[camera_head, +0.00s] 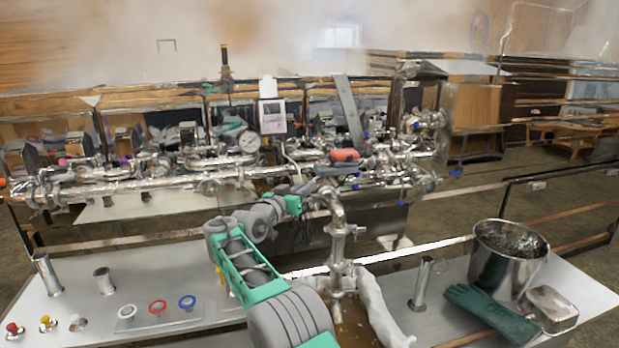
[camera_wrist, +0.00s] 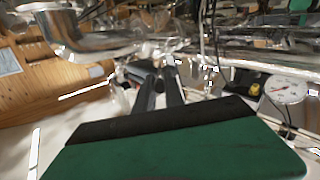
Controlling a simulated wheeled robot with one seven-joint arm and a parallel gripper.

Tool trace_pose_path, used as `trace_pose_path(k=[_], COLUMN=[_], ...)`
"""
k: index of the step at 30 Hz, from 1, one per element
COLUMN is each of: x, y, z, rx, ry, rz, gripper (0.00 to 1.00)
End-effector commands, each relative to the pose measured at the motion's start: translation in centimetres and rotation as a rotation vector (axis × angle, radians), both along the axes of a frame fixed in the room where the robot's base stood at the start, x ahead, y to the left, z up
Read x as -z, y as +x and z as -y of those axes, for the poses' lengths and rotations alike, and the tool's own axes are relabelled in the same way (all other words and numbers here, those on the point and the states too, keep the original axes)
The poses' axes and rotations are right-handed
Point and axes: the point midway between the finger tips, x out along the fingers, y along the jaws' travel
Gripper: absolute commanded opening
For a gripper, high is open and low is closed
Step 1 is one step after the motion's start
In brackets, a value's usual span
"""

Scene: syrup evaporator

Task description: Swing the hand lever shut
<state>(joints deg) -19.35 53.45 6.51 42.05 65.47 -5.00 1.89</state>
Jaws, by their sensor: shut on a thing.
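My gripper (camera_head: 308,188) reaches in among the steel pipes, just left of the bent steel pipe (camera_head: 330,202). In the wrist view its two dark fingers (camera_wrist: 158,88) are close together, shut on a slim part that they mostly hide. This part appears to be the hand lever, but its outline is not clear. An orange grip (camera_head: 345,155) lies just above and right of my gripper in the head view. I cannot tell whether it belongs to the lever.
A pressure gauge (camera_head: 249,141) sits on the pipework; one also shows in the wrist view (camera_wrist: 285,88). A steel bucket (camera_head: 508,262), a green glove (camera_head: 488,312) and a metal tin (camera_head: 550,306) stand on the right of the bench. Steam hangs above the pipes.

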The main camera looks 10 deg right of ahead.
Motion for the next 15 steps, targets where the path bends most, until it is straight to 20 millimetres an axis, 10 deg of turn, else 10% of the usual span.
trace_pose_path(k=[15], x=[-0.26], y=[0.52], z=[-0.55], rx=[0.067], ry=[0.0], rz=[0.004], gripper=[0.0])
